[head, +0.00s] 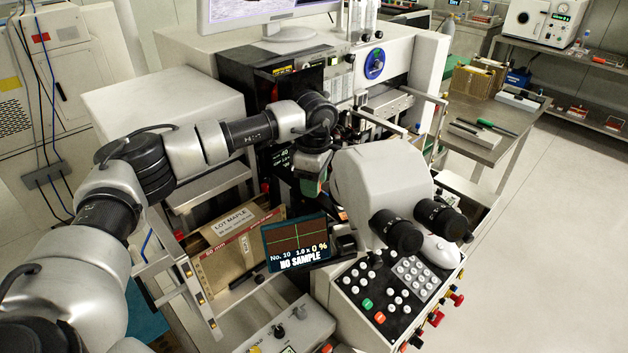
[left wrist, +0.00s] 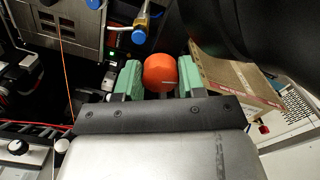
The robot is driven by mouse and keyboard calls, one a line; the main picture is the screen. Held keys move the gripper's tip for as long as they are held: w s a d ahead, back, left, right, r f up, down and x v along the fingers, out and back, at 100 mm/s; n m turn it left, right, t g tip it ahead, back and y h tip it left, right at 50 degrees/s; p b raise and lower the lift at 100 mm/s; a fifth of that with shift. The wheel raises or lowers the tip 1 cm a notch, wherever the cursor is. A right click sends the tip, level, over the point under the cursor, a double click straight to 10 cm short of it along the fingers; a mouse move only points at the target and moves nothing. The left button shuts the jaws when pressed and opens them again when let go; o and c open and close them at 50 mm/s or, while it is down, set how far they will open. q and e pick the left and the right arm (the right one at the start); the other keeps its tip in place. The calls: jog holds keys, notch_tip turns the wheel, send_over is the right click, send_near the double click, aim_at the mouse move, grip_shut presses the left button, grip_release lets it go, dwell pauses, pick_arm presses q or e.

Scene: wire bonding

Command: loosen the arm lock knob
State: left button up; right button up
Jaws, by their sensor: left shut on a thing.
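In the left wrist view an orange-red round knob (left wrist: 160,73) with a small pale mark sits between the two green jaws of my left gripper (left wrist: 160,80). The jaws are shut on it, one on each side. In the head view my left arm comes in from the left and my left gripper (head: 311,178) points down beside the white microscope of the machine. The knob is hidden there behind the gripper and arm. My right gripper is in neither view.
The microscope (head: 375,180) with black eyepieces stands right of my left gripper. A small screen (head: 296,242) reading "NO SAMPLE" and a cardboard box (head: 232,250) are below it. A button panel (head: 392,285) is in front.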

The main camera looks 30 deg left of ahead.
pick_arm(q)
jog(key=shift+n, duration=0.3)
jog(key=n+b, duration=0.2)
jog(key=n, duration=0.1)
jog(key=shift+w+n, duration=0.1)
jog(key=shift+n, duration=0.2)
jog(key=n+b, duration=0.1)
jog(key=n, duration=0.3)
jog(key=n+b, duration=0.1)
jog(key=n, duration=0.4)
jog(key=shift+w+a, duration=0.1)
jog(key=shift+a, duration=0.05)
jog(key=n, duration=0.5)
jog(key=shift+r+b, duration=0.1)
jog(key=shift+b, duration=0.3)
jog(key=shift+n, duration=0.3)
jog(key=o, duration=0.9)
